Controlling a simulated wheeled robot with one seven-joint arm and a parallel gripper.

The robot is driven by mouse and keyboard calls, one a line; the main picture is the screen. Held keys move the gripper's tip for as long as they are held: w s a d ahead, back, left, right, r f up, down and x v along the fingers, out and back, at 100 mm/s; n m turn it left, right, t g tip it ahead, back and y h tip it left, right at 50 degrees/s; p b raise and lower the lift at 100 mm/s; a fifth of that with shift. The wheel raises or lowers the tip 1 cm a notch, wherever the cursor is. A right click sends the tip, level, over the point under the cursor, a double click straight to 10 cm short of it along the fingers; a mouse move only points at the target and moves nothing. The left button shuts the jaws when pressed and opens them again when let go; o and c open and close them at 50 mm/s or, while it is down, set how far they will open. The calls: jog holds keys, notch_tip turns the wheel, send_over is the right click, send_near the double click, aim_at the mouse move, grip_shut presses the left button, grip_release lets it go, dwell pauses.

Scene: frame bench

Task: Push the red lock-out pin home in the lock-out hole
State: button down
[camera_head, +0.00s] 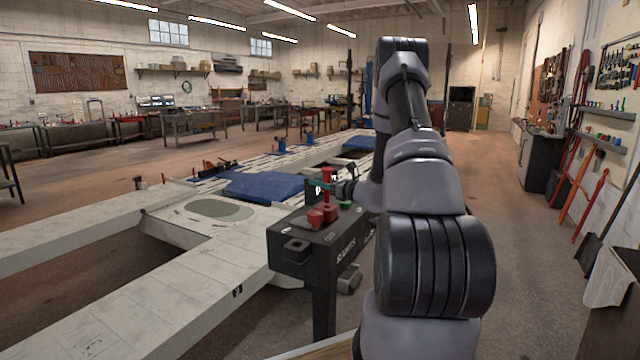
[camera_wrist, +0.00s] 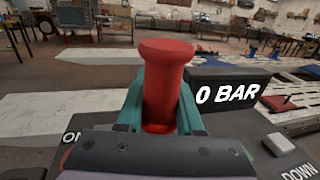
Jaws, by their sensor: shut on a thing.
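The red lock-out pin (camera_wrist: 162,85) stands upright in the wrist view, with a wide round head and a narrower shank. My gripper (camera_wrist: 160,118) is shut on it, with a teal finger on each side of the shank. In the head view the pin (camera_head: 327,174) shows above the dark control box (camera_head: 300,242), with my gripper (camera_head: 328,186) reaching it from the right. The pin's lower end and the lock-out hole are hidden, so I cannot tell how deep the pin sits.
A "0 BAR" display block (camera_wrist: 235,92) stands just right of the pin. A small grey switch (camera_wrist: 279,144) lies near the "DOWN" label. Red blocks (camera_head: 316,218) and a green button (camera_head: 346,205) are on the box top. The white frame bench (camera_head: 190,255) lies to the left.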

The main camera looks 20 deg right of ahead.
jog(key=shift+f, duration=3.05)
jog(key=shift+c, duration=2.3)
grip_release()
jog(key=v, duration=1)
jog(key=shift+s+d, duration=0.15)
jog(key=shift+s, duration=0.2)
jog(key=shift+s+d, duration=0.1)
